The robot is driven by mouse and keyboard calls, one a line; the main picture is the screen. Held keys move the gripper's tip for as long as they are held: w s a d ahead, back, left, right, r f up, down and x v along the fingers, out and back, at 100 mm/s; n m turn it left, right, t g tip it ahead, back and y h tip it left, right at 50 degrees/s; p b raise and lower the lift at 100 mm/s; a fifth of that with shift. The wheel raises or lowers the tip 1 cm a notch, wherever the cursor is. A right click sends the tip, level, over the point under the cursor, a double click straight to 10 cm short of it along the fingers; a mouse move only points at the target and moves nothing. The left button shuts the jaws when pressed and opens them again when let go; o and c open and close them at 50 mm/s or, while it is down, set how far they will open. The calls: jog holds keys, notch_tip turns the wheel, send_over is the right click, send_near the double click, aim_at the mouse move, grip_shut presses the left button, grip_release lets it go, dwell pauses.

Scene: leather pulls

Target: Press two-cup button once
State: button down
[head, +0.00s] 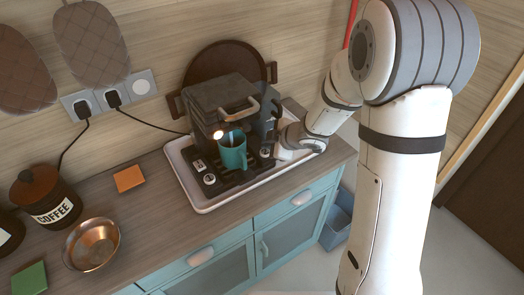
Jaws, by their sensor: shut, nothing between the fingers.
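A dark coffee machine (222,97) stands on a white-rimmed tray (205,210) on the counter, with a teal cup (232,155) under its spout. Small pale buttons show on its front base: a left front button (209,180), a left rear button (198,164) and a right button (265,152). Their markings are too small to tell which is the two-cup button. My gripper (280,153) is at the machine's right side, low over the tray and close to the right button. It is shut and empty. Its fingertips are hard to make out, and I cannot tell whether they touch the button.
A copper bowl (91,246), a coffee canister (50,198), an orange square (129,178) and a green square (30,279) lie to the left. A round brown board (215,58) leans behind the machine. Black cords run from the wall sockets (112,98). The counter's front middle is clear.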

aim_at(268, 153)
jog(key=shift+r, duration=0.1)
notch_tip(268, 153, up, 5)
jog(key=p, duration=0.5)
dwell(0.6)
jog(key=s+d+r+m+t+h, duration=0.1)
jog(key=s+d+r+m+h, duration=0.2)
jog(key=d+r+m+h, duration=0.25)
jog(key=s+d+r+m+t+h, duration=0.1)
jog(key=s+d+r+m+h, duration=0.1)
jog(key=d+r+m, duration=0.5)
jog(key=s+d+m+g+b, duration=0.1)
jog(key=s+m+g, duration=0.4)
jog(key=s, duration=1.6)
jog(key=shift+d+r+m+y+b, duration=0.25)
jog(key=shift+d+m+y+b, duration=0.1)
jog(key=shift+d+y, duration=0.1)
